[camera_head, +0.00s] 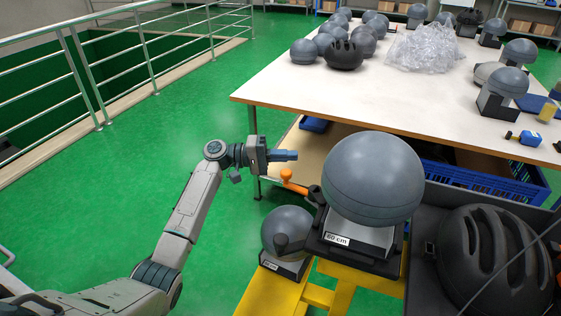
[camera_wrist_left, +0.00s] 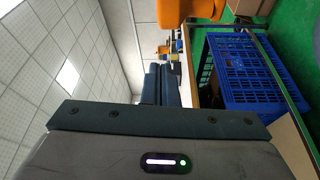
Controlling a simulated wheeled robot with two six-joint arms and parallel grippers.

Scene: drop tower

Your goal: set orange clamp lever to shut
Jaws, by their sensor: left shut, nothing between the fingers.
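The orange clamp lever (camera_head: 292,183) sticks out to the left from a dark clamp beside the large grey ball (camera_head: 372,178) on the yellow stand (camera_head: 344,292). The lever has a round knob at its end. My left gripper (camera_head: 296,155) is shut and empty, just above the orange knob in the head view; I cannot tell whether it touches. In the left wrist view, an orange part (camera_wrist_left: 202,38), likely the lever, is close beside the shut fingers (camera_wrist_left: 160,84). My right gripper is not in view.
A smaller grey ball (camera_head: 287,232) sits lower on the stand. A black helmet (camera_head: 496,262) lies in a dark bin at right. The white table (camera_head: 330,92) stands behind, with a blue crate (camera_head: 485,184) below it. Green floor at left is free up to the railing (camera_head: 92,85).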

